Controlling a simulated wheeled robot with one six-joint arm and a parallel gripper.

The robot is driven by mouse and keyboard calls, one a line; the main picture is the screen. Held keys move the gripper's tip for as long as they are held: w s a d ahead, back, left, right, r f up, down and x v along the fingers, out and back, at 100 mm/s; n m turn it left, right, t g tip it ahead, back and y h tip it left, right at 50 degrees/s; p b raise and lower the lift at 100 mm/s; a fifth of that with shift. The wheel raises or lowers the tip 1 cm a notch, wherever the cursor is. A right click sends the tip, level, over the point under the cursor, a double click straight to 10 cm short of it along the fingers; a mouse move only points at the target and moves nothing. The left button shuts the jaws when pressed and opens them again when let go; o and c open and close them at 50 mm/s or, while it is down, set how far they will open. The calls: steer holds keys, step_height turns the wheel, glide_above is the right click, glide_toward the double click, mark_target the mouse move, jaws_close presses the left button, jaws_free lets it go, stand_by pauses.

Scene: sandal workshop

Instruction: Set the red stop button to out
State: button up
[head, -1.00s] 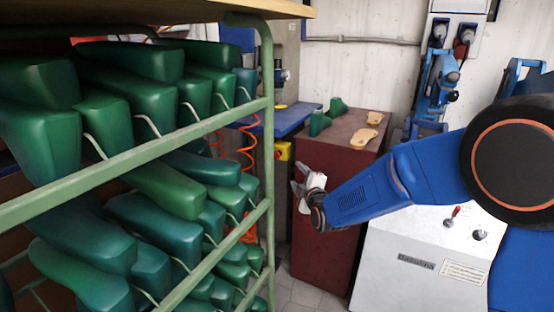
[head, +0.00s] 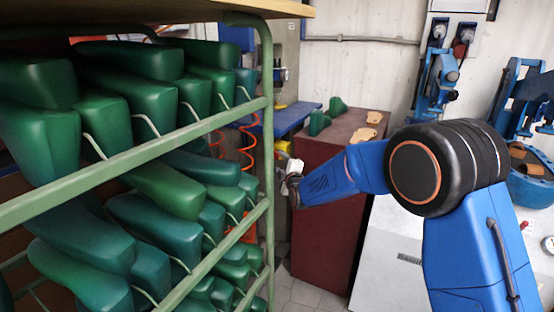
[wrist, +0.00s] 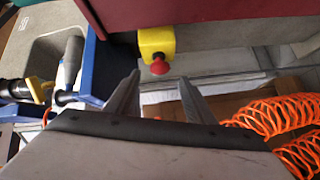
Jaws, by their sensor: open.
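The red stop button (wrist: 160,67) is a round red knob on a yellow box (wrist: 155,43) in the wrist view. It lies just beyond and between the tips of my gripper (wrist: 160,82). The two fingers are apart with nothing between them, and I cannot tell whether they touch the knob. In the head view my gripper (head: 291,174) is beside the green rack post, where the yellow box (head: 283,147) shows only in part. The red knob is hidden there.
A green rack (head: 185,134) of green shoe lasts stands at the left, close to my gripper. A dark red cabinet (head: 330,225) stands behind my arm. Orange coiled hoses (wrist: 265,112) hang near the right finger in the wrist view.

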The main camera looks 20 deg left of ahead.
mark_target(276, 156)
steer(key=shift+x, duration=2.7)
